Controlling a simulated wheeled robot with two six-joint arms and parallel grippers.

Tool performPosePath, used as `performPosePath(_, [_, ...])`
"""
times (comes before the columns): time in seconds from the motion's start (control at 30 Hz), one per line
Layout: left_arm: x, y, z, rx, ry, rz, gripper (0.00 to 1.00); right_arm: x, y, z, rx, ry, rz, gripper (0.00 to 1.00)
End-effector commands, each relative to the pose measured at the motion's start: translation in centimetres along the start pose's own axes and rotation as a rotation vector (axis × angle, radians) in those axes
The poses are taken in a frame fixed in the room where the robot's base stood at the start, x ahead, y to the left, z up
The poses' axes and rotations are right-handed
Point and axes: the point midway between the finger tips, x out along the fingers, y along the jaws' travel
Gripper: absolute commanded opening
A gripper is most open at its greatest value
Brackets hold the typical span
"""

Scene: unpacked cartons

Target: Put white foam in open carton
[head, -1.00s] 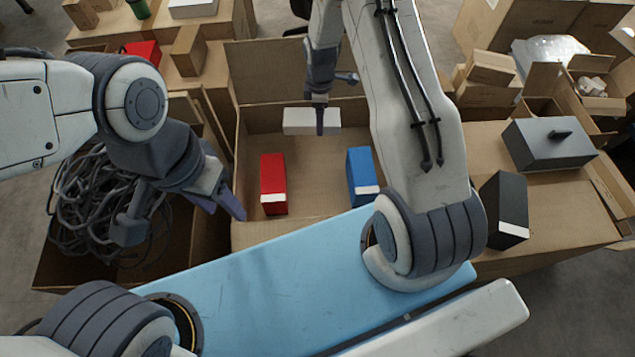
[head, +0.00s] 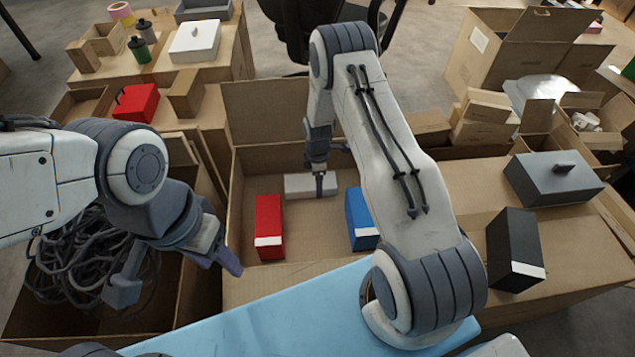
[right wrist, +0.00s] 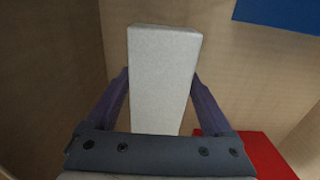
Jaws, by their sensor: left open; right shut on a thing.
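The white foam (head: 299,186) is a pale oblong block inside the open carton (head: 266,112), near its back wall. My right gripper (head: 320,182) reaches down into the carton and is shut on the foam. The right wrist view shows the foam (right wrist: 160,85) between both fingers. I cannot tell whether it touches the carton floor. A red box (head: 269,222) stands in the carton at left, and a blue box (head: 361,215) stands at right, partly hidden by my right arm. My left gripper (head: 175,272) is open and empty, left of the carton.
A carton of tangled grey cables (head: 80,265) is below my left gripper. A black box (head: 515,245) and a grey lidded box (head: 553,178) stand on the closed carton at right. Another red box (head: 136,102) and a white box (head: 195,42) are at back left.

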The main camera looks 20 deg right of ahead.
Motion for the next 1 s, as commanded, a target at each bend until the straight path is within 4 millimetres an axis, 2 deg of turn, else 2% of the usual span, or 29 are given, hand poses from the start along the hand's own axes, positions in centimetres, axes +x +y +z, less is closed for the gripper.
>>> performPosePath(0.2, [0.2,0.0,0.0,0.000,0.000,0.000,0.50,0.3,0.0,0.0,0.000,0.000,-0.001,0.34])
performPosePath(0.23, [0.2,0.0,0.0,0.000,0.000,0.000,0.50,0.3,0.0,0.0,0.000,0.000,-0.001,0.90])
performPosePath(0.27, [0.1,0.0,0.0,0.000,0.000,0.000,0.50,0.2,0.0,0.0,0.000,0.000,-0.001,1.00])
performPosePath(0.5, [0.1,0.0,0.0,0.000,0.000,0.000,0.50,0.1,0.0,0.0,0.000,0.000,-0.001,1.00])
performPosePath(0.63, [-0.5,0.0,0.0,0.000,0.000,0.000,0.50,-1.0,0.0,0.0,0.000,0.000,0.000,1.00])
performPosePath(1.0, [-3.5,0.3,-0.2,0.000,0.000,0.000,0.50,-8.7,0.1,0.0,0.000,0.000,0.002,1.00])
